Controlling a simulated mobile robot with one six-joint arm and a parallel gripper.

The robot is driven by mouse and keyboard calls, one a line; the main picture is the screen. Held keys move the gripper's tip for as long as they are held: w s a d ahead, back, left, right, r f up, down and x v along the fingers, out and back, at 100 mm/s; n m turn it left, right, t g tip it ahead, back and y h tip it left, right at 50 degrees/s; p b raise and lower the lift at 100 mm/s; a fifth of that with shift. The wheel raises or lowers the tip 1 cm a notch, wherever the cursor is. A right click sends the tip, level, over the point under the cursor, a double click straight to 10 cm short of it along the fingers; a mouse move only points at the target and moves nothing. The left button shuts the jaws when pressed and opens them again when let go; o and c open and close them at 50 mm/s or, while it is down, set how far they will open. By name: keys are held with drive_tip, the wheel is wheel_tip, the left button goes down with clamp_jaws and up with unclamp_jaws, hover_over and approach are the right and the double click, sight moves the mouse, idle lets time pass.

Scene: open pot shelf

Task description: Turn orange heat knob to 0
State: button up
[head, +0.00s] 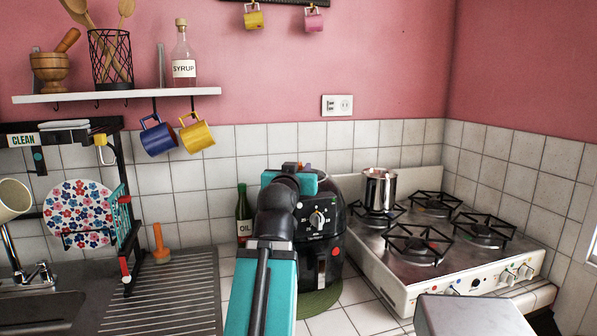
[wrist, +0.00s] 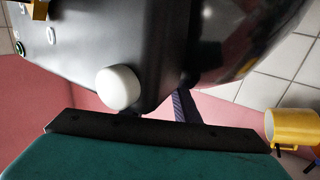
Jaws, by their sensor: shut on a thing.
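In the head view my teal and black gripper (head: 290,182) reaches over the counter at the top left of a black appliance (head: 328,268). The appliance's front has a pale dial (head: 317,220) with white marks and a small red-orange round part (head: 337,252) below it. In the wrist view my teal gripper body fills the bottom, close to a dark surface (wrist: 80,60) with a round white knob (wrist: 118,88). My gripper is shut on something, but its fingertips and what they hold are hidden.
A white stove (head: 400,292) with several front knobs and a steel pot (head: 379,190) stands to the right. An oil bottle (head: 243,218) stands left of the appliance. A yellow mug (head: 196,134) and a blue mug (head: 157,137) hang from the shelf (head: 120,95).

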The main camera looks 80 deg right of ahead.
drive_tip(key=shift+s+n+t, duration=0.15)
drive_tip(key=shift+n+t, duration=0.75)
drive_tip(key=shift+t, duration=0.5)
drive_tip(key=shift+s+f+n+t+y+b, duration=0.15)
drive_tip(key=shift+f+n+t+y+b, duration=0.3)
drive_tip(key=shift+t+b, duration=0.65)
drive_tip(key=shift+n+b, duration=0.25)
drive_tip(key=shift+b, duration=0.15)
drive_tip(key=n+t+b, duration=0.1)
drive_tip(key=b, duration=0.1)
drive_tip(key=shift+s+t+b, duration=0.15)
drive_tip(key=shift+t+b, duration=0.15)
drive_tip(key=shift+t, duration=0.1)
drive_tip(key=shift+a+r+n+t+y+b, duration=0.2)
drive_tip(key=shift+n+t+y+b, duration=0.15)
drive_tip(key=shift+n+t+b, duration=0.45)
drive_tip(key=o, duration=1)
drive_tip(key=shift+d, duration=0.1)
drive_tip(key=shift+o, duration=0.2)
drive_tip(key=shift+r, duration=0.1)
